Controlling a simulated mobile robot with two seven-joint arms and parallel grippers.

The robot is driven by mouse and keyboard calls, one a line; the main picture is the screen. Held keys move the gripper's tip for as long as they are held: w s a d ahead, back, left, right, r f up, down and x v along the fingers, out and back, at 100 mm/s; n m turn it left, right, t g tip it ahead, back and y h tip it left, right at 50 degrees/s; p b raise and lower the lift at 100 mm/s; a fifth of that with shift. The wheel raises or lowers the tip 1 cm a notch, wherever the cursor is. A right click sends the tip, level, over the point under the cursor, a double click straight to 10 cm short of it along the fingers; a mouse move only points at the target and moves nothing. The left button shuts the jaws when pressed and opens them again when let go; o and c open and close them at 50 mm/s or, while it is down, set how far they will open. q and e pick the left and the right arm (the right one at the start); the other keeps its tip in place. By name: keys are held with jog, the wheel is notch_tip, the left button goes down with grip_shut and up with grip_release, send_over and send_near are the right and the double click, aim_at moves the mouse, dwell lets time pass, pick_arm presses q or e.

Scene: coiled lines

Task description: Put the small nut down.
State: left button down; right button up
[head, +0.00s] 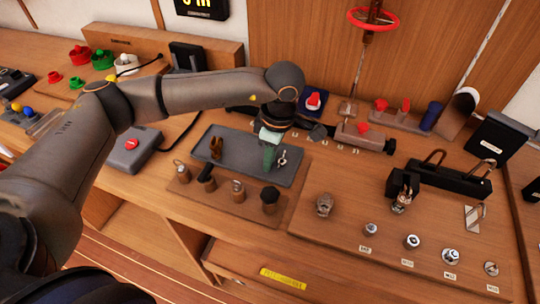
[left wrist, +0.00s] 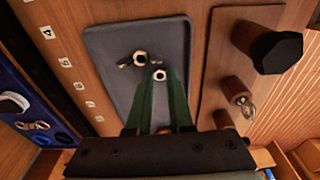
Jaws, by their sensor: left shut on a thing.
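My left gripper (head: 268,168) hangs over the dark grey tray (head: 232,152), its green fingers pointing down. In the left wrist view the fingers (left wrist: 158,80) are shut on the small nut (left wrist: 160,75), a pale ring at their tips. The tray (left wrist: 115,85) lies below it in that view. A silver wing nut (head: 282,159) is in the tray beside the fingertips; it also shows in the left wrist view (left wrist: 138,59). I cannot tell how far the nut is above the tray. In the head view the nut is not clearly visible. My right gripper is not in view.
A brown piece (head: 216,148) stands at the tray's left part. A wooden strip with several pegs (head: 238,190) runs along its front. A board with labelled nuts (head: 411,242) is at right. A vise-like grey block (head: 360,135) stands behind. The tray's middle looks free.

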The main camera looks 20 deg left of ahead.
pick_arm(q)
jog(key=shift+f, duration=0.2)
jog(key=c, duration=0.8)
grip_release()
jog(key=shift+r, duration=0.15)
jog(key=r, duration=0.4)
jog(key=d+r, duration=0.1)
jog(key=r, duration=0.3)
jog(key=r+b, duration=0.1)
jog(key=r, duration=0.3)
jog(key=shift+d, duration=0.25)
